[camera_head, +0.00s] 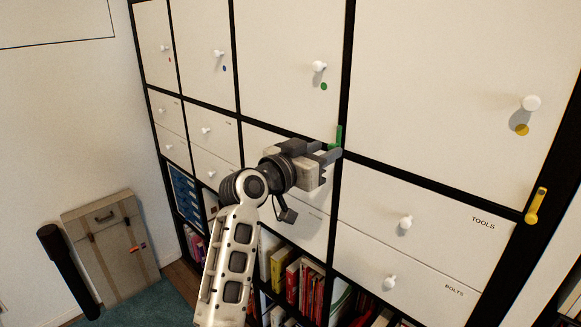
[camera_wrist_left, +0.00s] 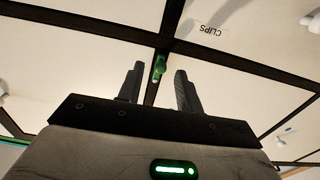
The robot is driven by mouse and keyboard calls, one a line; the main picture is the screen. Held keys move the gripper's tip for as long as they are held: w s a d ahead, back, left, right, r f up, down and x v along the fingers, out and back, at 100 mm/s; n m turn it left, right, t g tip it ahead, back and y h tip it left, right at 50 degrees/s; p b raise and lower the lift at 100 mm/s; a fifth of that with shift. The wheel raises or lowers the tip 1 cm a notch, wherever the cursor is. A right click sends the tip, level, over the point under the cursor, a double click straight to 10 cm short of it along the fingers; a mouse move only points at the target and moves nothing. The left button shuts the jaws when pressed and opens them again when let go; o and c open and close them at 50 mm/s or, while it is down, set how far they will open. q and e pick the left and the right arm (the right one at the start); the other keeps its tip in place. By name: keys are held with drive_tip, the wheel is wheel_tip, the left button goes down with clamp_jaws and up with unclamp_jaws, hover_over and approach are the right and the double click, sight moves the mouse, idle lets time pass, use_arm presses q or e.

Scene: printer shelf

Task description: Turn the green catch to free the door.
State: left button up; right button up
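The green catch (camera_head: 339,135) sits on the black frame at the lower right corner of the door with the green dot (camera_head: 290,60). Its upper part points up in the head view, and my gripper partly hides its lower end. The door looks shut and has a white knob (camera_head: 319,67). My left gripper (camera_head: 333,162) is at the catch's lower end. In the left wrist view its two fingers (camera_wrist_left: 158,88) are apart, with the catch (camera_wrist_left: 159,66) showing between and beyond their tips. I cannot tell whether a finger touches it. My right gripper is not in view.
A yellow catch (camera_head: 536,205) is on the frame at the right, below a door with a yellow dot (camera_head: 522,130). White knobs stick out from the drawers, including the TOOLS drawer (camera_head: 440,210). Books (camera_head: 300,285) fill lower shelves. A suitcase (camera_head: 110,245) leans on the left wall.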

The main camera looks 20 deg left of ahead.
use_arm(q)
drive_tip(key=b+v, duration=0.2)
drive_tip(key=v, duration=1.2)
wheel_tip(320, 180, down, 19)
drive_tip(key=s+d+n+g+y, duration=0.2)
drive_tip(key=s+g+y, duration=0.1)
drive_tip(key=s+d+f+g, duration=0.1)
drive_tip(key=s+d+f, duration=0.2)
drive_tip(key=s+f, duration=0.4)
drive_tip(key=s+d+f+g, duration=0.2)
drive_tip(key=s+d+f, duration=0.1)
drive_tip(key=s+f, duration=0.5)
wheel_tip(320, 180, down, 2)
drive_tip(key=shift+d+f+m+g, duration=0.2)
drive_tip(key=shift+d+m+g, duration=0.1)
drive_tip(key=shift+m, duration=0.1)
